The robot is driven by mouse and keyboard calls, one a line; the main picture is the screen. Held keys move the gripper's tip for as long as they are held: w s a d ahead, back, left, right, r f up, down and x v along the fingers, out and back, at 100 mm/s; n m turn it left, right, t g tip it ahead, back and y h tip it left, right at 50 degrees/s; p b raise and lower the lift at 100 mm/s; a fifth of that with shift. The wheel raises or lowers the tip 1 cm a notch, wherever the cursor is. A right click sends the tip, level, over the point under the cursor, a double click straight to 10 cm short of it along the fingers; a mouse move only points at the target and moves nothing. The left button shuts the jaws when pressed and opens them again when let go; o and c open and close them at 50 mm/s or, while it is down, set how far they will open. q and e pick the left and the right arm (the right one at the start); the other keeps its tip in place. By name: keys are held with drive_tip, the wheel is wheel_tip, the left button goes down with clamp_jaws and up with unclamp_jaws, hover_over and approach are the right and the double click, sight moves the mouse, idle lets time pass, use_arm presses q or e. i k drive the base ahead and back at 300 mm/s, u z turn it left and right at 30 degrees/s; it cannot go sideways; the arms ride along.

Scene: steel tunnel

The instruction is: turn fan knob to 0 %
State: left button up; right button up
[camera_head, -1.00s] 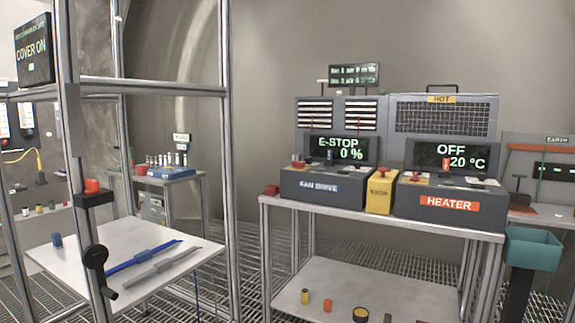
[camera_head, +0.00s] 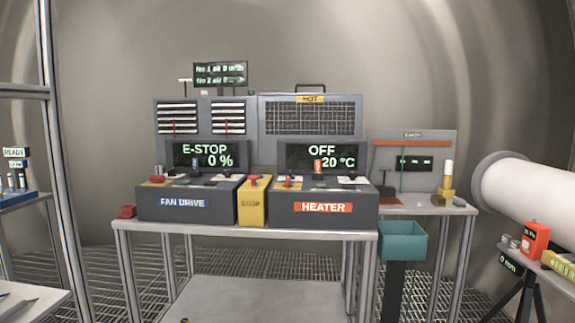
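The grey fan drive box (camera_head: 186,214) stands on the left of the steel table, labelled FAN DRIVE. Its display (camera_head: 204,156) reads E-STOP and 0 %. Several small controls sit on its sloped top; they are too small to tell which is the fan knob or where it points. A yellow STOP box (camera_head: 252,210) with a red button (camera_head: 253,180) on top stands right of the fan drive. Neither of my grippers is in view.
The heater box (camera_head: 324,220) stands right of the STOP box; its display reads OFF, 20 °C. The steel table (camera_head: 250,233) has a lower shelf. A teal bin (camera_head: 402,243) stands to its right. A white cylinder (camera_head: 535,190) is at far right, a metal frame at left.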

sight(228, 174)
drive_tip(key=z, duration=0.1)
drive_tip(key=i, duration=0.9)
drive_tip(key=u, duration=0.25)
